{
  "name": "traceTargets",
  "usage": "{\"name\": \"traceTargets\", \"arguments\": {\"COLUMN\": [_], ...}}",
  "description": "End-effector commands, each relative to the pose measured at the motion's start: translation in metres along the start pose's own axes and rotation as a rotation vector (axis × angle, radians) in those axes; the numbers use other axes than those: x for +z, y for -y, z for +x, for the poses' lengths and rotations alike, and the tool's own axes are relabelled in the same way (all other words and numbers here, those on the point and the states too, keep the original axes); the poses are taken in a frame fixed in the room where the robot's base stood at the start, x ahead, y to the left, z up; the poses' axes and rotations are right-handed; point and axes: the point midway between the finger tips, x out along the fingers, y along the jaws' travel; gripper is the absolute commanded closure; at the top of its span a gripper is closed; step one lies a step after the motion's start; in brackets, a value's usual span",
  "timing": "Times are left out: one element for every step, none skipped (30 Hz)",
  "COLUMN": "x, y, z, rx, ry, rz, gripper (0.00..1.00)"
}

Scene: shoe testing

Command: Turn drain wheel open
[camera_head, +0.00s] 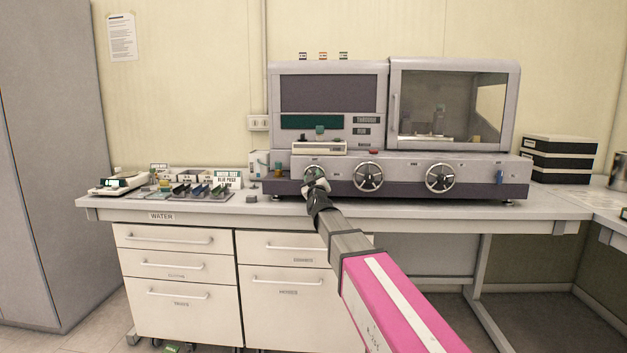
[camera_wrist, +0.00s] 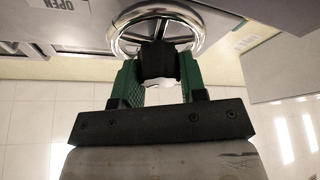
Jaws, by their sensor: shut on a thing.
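The machine's front panel holds three spoked metal wheels in a row. My gripper (camera_head: 316,184) is at the leftmost wheel (camera_head: 310,176) and covers part of it. In the wrist view, the wheel (camera_wrist: 190,18) shows as a shiny rim at the top. The green fingers of my gripper (camera_wrist: 158,85) are shut on a dark knob (camera_wrist: 158,62) in front of that rim. A label reading OPEN (camera_wrist: 72,6) is on the panel to the left. I cannot read a drain label on the wheel.
The middle wheel (camera_head: 368,176) and right wheel (camera_head: 440,177) are beside the held one. A tray with several shoe samples (camera_head: 190,192) lies on the bench at left. Black boxes (camera_head: 560,158) are stacked at right. Drawers (camera_head: 175,266) are under the bench.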

Motion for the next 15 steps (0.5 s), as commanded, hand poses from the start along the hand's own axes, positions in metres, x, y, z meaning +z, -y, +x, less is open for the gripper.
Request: {"name": "traceTargets", "arguments": {"x": [0.0005, 0.0003, 0.0002, 0.0001, 0.0001, 0.0002, 0.0002, 0.0002, 0.0003, 0.0004, 0.0004, 0.0004, 0.0004, 0.0004, 0.0003], "y": [0.0013, 0.0012, 0.0013, 0.0014, 0.0013, 0.0013, 0.0011, 0.0009, 0.0009, 0.0006, 0.0007, 0.0007, 0.0006, 0.0007, 0.0008], "z": [-0.0002, -0.0002, -0.0002, -0.0002, -0.0002, -0.0002, -0.0002, -0.0001, -0.0001, -0.0001, -0.0001, -0.0001, -0.0001, -0.0001, -0.0002], "rx": [0.014, 0.026, 0.040, 0.051, 0.062, 0.076, 0.088, 0.099, 0.113, 0.125, 0.136, 0.150, 0.161, 0.172, 0.186], "ry": [0.002, 0.001, 0.001, 0.001, 0.001, 0.001, 0.001, 0.001, 0.001, 0.001, 0.001, 0.001, 0.001, 0.001, 0.001], "rz": [0.042, 0.068, 0.104, 0.130, 0.157, 0.193, 0.219, 0.244, 0.280, 0.307, 0.333, 0.367, 0.395, 0.421, 0.455], "gripper": [0.85, 0.85, 0.85, 0.85, 0.85, 0.85, 0.85, 0.85, 0.85, 0.85, 0.85, 0.85, 0.85, 0.85, 0.85]}}
